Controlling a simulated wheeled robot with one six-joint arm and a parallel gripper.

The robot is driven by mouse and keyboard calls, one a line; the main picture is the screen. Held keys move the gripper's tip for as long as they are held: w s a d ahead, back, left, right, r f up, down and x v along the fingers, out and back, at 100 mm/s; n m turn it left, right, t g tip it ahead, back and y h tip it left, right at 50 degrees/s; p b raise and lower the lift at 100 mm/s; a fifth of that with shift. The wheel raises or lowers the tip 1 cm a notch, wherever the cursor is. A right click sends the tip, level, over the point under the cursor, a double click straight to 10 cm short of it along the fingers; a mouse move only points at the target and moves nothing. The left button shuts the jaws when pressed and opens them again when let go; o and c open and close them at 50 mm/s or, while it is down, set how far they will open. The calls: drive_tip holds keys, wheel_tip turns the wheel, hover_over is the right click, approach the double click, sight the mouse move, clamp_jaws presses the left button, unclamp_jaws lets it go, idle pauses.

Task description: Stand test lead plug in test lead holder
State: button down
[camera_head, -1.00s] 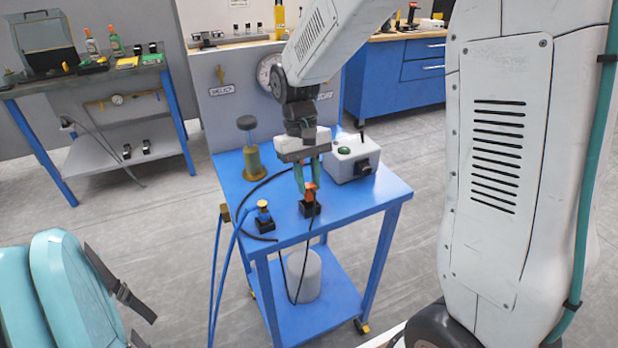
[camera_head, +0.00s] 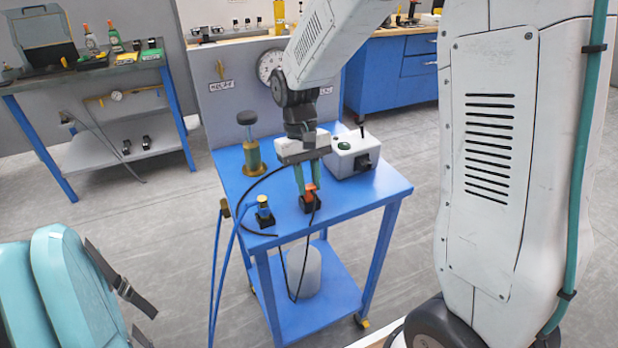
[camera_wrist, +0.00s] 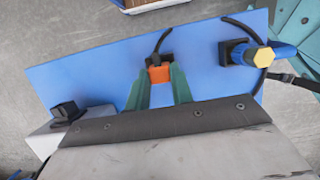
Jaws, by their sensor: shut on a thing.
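The test lead plug (camera_head: 311,188) is orange-red, with a black cable trailing from it. My gripper (camera_head: 306,190) has its green fingers shut on the plug, on either side of it, pointing down. The plug is upright at the black test lead holder (camera_head: 310,205), a small block near the front of the blue cart top. Its lower end is hidden, so I cannot tell how deep it sits. In the wrist view the orange plug (camera_wrist: 159,74) shows between the fingertips, with the dark holder (camera_wrist: 154,59) partly hidden behind it.
A blue plug with a gold top (camera_head: 263,209) stands in another black block to the left. A grey-white box with a dark knob (camera_head: 353,156) is behind right. A brass post with a dark cap (camera_head: 251,155) stands behind left. The right front of the cart top (camera_head: 372,190) is clear.

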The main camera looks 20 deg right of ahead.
drive_tip(key=shift+f, duration=0.55)
drive_tip(key=c, duration=1.1)
unclamp_jaws()
drive_tip(key=shift+c, duration=0.2)
drive_tip(key=v, duration=0.7)
drive_tip(key=shift+r, duration=0.35)
drive_tip(key=shift+w, duration=0.15)
drive_tip(key=s+d+r+t, duration=0.1)
drive_tip(key=s+r, duration=0.3)
drive_tip(key=s, duration=0.8)
drive_tip(key=s+d+r+t, duration=0.2)
drive_tip(key=s+r+t, duration=0.1)
drive_tip(key=s, duration=1)
drive_tip(key=shift+d+r+t, duration=0.2)
drive_tip(key=shift+r+t, duration=0.1)
drive_tip(key=shift+r, duration=0.15)
